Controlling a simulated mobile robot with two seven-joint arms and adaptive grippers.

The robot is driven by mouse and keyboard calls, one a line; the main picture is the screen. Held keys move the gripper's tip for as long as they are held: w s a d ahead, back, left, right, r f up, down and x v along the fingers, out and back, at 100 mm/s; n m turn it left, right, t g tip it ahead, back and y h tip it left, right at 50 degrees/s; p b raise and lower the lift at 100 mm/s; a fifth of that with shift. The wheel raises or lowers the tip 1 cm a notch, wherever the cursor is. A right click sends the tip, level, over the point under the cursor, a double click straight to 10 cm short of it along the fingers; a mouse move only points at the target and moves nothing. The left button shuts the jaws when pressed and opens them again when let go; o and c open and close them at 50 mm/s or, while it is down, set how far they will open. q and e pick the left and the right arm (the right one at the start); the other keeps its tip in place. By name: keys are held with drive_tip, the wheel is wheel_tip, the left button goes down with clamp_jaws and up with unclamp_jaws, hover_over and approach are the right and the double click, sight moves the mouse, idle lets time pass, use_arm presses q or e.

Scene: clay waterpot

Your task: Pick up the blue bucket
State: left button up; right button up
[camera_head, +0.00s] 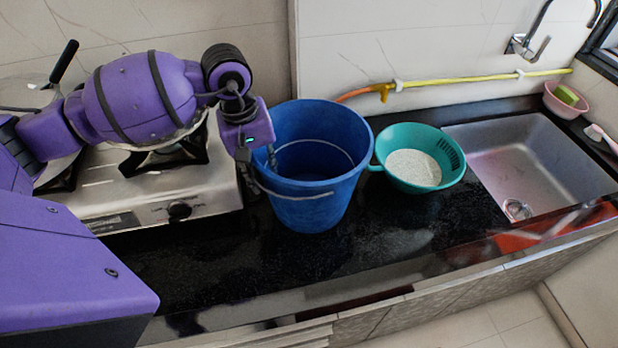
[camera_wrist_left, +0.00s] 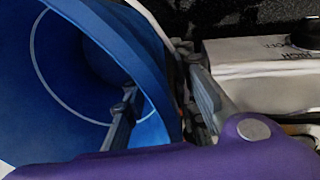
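The blue bucket (camera_head: 318,205) stands upright on the black counter, with its thin wire handle lowered across its front. My left gripper (camera_head: 262,176) points down over the bucket's left rim, one finger inside the bucket and the other outside. In the left wrist view, the bucket (camera_wrist_left: 75,75) fills the left side. There the fingers of my left gripper (camera_wrist_left: 158,80) straddle the bucket wall and stand apart, with a gap beside the inner finger. The fingers' lower contact with the wall is partly hidden. My right gripper is in neither view.
A steel gas stove (camera_head: 190,195) is close on the bucket's left. A teal colander (camera_head: 405,185) with white grains stands close on its right. The sink (camera_head: 530,165) is farther right. A yellow hose (camera_head: 450,83) runs along the back wall. The counter front (camera_head: 230,265) is clear.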

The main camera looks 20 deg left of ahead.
use_arm(q)
drive_tip(key=shift+w+f, duration=0.1)
drive_tip(key=shift+f, duration=0.9)
drive_tip(key=shift+d, duration=0.1)
clamp_jaws()
drive_tip(key=shift+r, duration=0.1)
